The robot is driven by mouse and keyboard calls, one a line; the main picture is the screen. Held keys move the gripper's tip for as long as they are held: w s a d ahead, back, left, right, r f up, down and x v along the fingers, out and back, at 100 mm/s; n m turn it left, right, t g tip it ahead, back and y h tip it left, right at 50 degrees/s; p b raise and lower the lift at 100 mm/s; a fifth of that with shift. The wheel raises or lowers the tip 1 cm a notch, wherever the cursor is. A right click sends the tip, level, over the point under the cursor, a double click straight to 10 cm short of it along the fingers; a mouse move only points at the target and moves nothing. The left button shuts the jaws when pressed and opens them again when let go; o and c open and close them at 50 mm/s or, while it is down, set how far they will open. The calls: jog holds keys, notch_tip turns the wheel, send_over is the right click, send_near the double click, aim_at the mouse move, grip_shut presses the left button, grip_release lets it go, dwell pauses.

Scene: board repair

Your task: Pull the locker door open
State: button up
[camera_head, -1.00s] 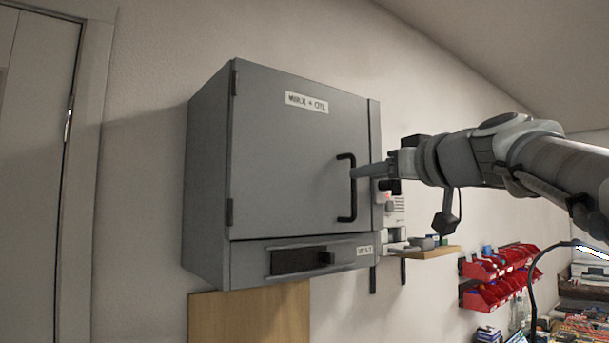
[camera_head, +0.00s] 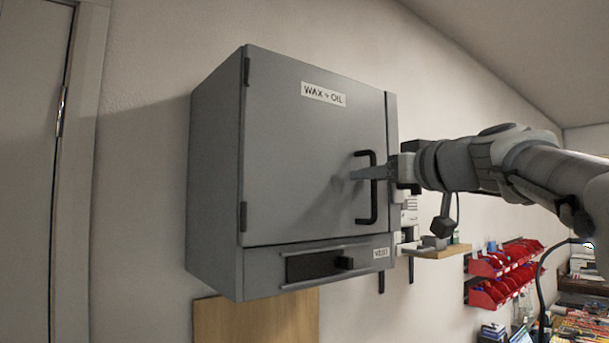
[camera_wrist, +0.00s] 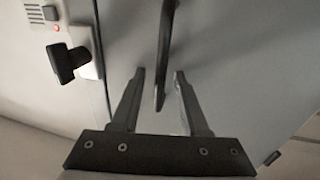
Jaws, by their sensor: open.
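The grey locker (camera_head: 215,190) hangs on the wall, and its door (camera_head: 295,160) looks shut, with hinges on the left side and a "WAX + OIL" label. The black bar handle (camera_head: 373,205) stands upright near the door's right edge. My gripper (camera_head: 360,174) reaches in from the right at the handle's upper half. In the wrist view my gripper (camera_wrist: 158,75) is open, and the dark handle (camera_wrist: 164,50) runs down between its two fingers. A gap shows on each side of the handle. Contact with the door cannot be told.
A wall box with a black knob (camera_wrist: 68,63) and red light is beside the locker. A small shelf (camera_head: 440,252) and red bins (camera_head: 490,265) are at right. A door frame (camera_head: 85,150) stands at left.

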grip_shut()
dwell(1.4)
